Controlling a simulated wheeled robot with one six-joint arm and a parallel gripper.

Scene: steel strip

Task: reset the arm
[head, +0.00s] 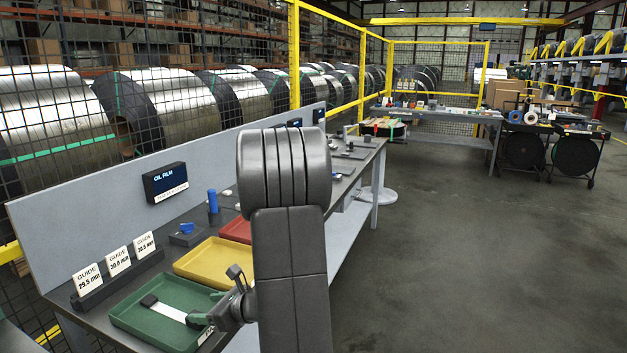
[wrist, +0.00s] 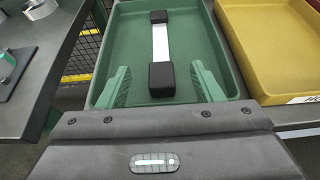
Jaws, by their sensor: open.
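My gripper (wrist: 162,84) is open, its two green fingers apart, over the near end of the green tray (wrist: 203,48). In the head view my gripper (head: 203,322) is at the right side of the green tray (head: 180,285), partly hidden by my arm. A pale metal strip with black end blocks (wrist: 160,46) lies in the tray. Its near block appears between the fingers in the wrist view, with gaps on both sides; I cannot tell the height between them. The strip (head: 170,312) also shows in the head view.
A yellow tray (head: 208,262) and a red tray (head: 236,230) stand beyond the green one on the bench. Guide cards (head: 118,262) stand in a rack at the left. A display (head: 165,182) reads OIL FILM. The floor at right (head: 470,270) is clear.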

